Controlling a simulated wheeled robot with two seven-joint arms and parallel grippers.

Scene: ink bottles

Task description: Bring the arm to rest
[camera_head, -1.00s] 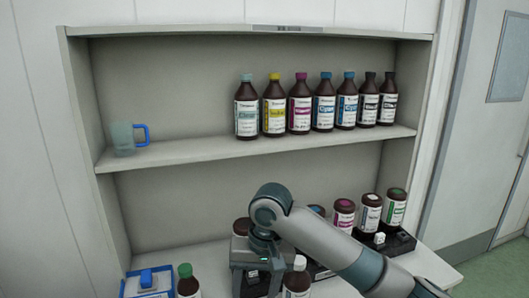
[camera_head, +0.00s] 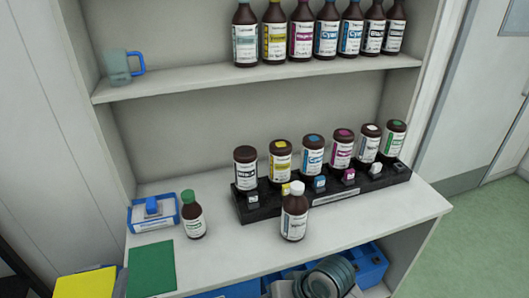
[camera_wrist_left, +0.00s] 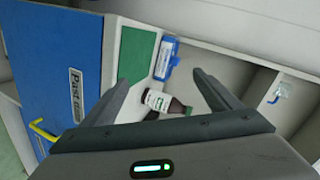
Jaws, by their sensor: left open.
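My left gripper (camera_wrist_left: 160,77) shows in the left wrist view with its two fingers spread apart and nothing between the tips. A brown bottle with a green cap and white label (camera_head: 193,215) stands on the bench in the head view. My right gripper is out of view.
A black rack (camera_head: 330,197) holds several brown bottles; a white-capped bottle (camera_head: 294,213) stands in front. A blue tray (camera_head: 150,225) and green mat (camera_head: 151,268) are at left. The upper shelf (camera_head: 200,84) bears bottles and a cup (camera_head: 117,68). Blue bins (camera_head: 370,262) are below.

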